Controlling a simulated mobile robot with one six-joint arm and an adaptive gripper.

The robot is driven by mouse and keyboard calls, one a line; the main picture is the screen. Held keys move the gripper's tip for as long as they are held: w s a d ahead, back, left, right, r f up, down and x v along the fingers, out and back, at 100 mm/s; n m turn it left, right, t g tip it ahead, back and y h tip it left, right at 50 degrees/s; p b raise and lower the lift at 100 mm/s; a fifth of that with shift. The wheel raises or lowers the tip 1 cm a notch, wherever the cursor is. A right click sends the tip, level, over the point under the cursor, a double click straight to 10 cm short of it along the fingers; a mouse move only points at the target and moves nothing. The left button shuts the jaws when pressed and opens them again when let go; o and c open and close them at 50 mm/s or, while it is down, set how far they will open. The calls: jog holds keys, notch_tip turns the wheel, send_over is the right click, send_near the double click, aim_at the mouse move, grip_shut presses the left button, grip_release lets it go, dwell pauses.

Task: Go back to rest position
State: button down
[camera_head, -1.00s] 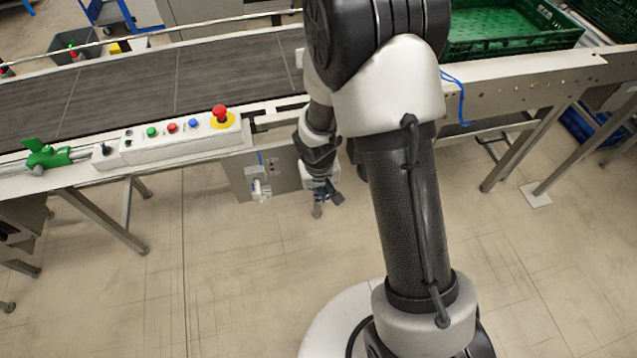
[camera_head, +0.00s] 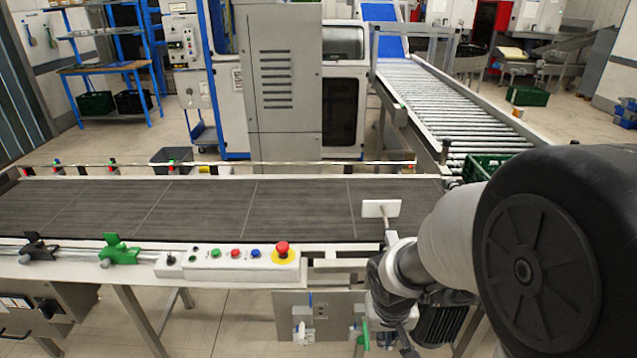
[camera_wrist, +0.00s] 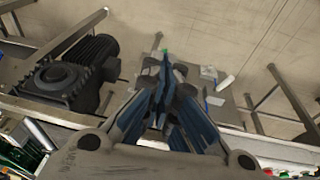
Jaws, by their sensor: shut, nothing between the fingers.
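My gripper (camera_wrist: 164,68) shows in the wrist view with its dark and blue fingers drawn together and nothing between them. It points down towards the floor beside the conveyor. In the head view my arm comes in from the right, and its wrist hangs in front of the conveyor's near edge. The fingers are mostly hidden or too small to tell there. The conveyor (camera_head: 200,208) has a dark, empty belt. A control panel (camera_head: 225,268) with green, red and blue buttons and a red emergency stop (camera_head: 282,251) sits on its near rail.
A finned motor (camera_wrist: 75,72) lies close to my gripper. A grey box (camera_head: 318,315) hangs under the conveyor near my wrist. A white plate (camera_head: 381,208) stands above the belt's right end. A green crate (camera_head: 487,166) and roller conveyor (camera_head: 455,105) are behind. Bare floor shows below.

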jog(key=s+r+t+y, duration=0.1)
jog(key=s+r+t, duration=0.1)
jog(key=s+r, duration=1.5)
jog(key=shift+r, duration=0.3)
